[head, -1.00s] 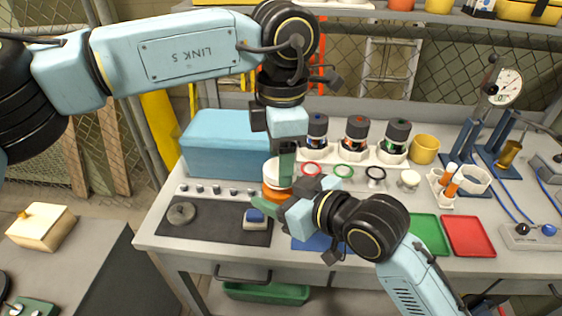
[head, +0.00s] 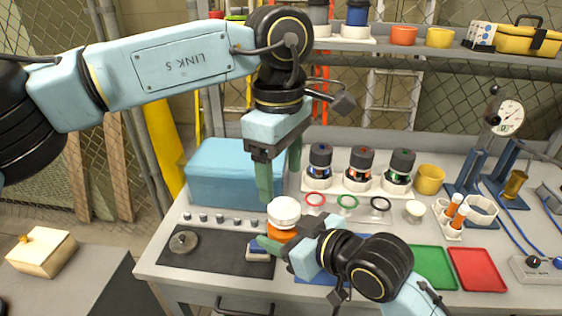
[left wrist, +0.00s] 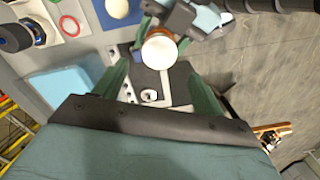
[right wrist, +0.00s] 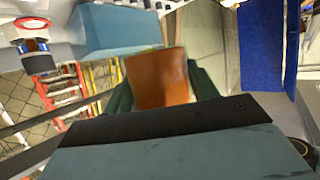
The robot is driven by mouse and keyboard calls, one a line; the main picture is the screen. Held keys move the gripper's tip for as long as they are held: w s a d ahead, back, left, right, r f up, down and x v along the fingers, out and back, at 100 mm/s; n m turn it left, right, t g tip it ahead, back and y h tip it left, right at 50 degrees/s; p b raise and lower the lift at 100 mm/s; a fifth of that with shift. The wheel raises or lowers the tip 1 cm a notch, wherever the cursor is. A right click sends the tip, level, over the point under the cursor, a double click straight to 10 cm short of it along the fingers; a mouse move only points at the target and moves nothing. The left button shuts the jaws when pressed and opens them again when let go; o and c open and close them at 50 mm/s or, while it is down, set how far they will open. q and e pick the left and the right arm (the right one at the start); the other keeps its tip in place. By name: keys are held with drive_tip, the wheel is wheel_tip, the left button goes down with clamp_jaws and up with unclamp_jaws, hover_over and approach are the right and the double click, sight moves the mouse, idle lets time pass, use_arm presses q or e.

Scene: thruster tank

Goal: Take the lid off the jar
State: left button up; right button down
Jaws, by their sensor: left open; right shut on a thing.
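The jar is orange (head: 280,235) with a white lid (head: 284,210) sitting on top. My right gripper (head: 268,246) is shut on the jar body from the side; in the right wrist view the orange body (right wrist: 157,80) sits between its green fingers. The jar is held upright above the bench. My left gripper (head: 280,188) is open and points down just above the lid, its fingers spread and empty. In the left wrist view the round white lid (left wrist: 159,51) shows beyond the open fingertips, with an orange edge around it. The jar's underside is hidden.
A dark mat (head: 215,252) with a round metal weight (head: 183,243) lies at the left of the bench. A blue box (head: 225,175) stands behind. Coloured rings, capped bottles (head: 361,165) and a yellow cup (head: 429,179) are to the right, with green (head: 434,263) and red trays in front.

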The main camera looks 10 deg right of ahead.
sight(282, 208)
use_arm(q)
drive_tip(key=f, duration=0.6)
drive_tip(key=shift+s+f, duration=0.2)
drive_tip(key=shift+f, duration=0.2)
drive_tip(key=shift+c, duration=0.4)
drive_tip(key=c, duration=1)
drive_tip(key=n, duration=0.6)
drive_tip(key=shift+s+n, duration=0.1)
drive_tip(key=shift+n, duration=0.3)
drive_tip(key=o, duration=1.1)
drive_tip(key=shift+r, duration=0.1)
